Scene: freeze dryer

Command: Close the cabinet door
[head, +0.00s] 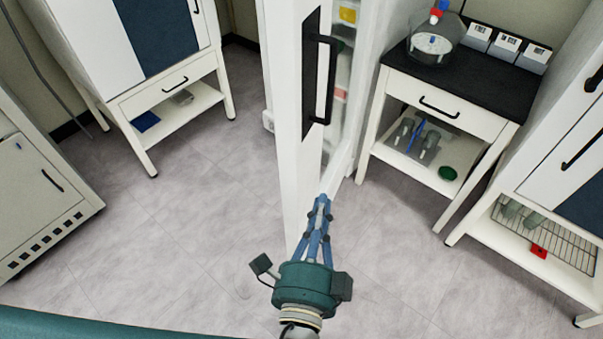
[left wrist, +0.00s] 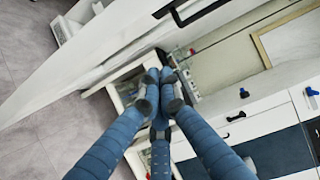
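The white cabinet door (head: 290,165) stands open in the head view, seen nearly edge-on. Its black bar handle (head: 328,80) is on the upper part, facing right. The cabinet interior (head: 343,65) shows to the right of the door, with yellow and red items on its shelves. My left gripper (head: 321,201) is below the handle, in front of the door's lower right side. I cannot tell whether it touches the door. In the left wrist view, its blue fingers (left wrist: 165,76) meet at the tips with nothing visible between them. My right gripper is not in view.
Right of the cabinet stands a black-topped table (head: 470,75) with a glass vessel (head: 432,45). A white cabinet with a wire rack (head: 545,240) is at the far right. Other white furniture (head: 165,95) stands at the left. The grey floor (head: 170,220) left of the door is clear.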

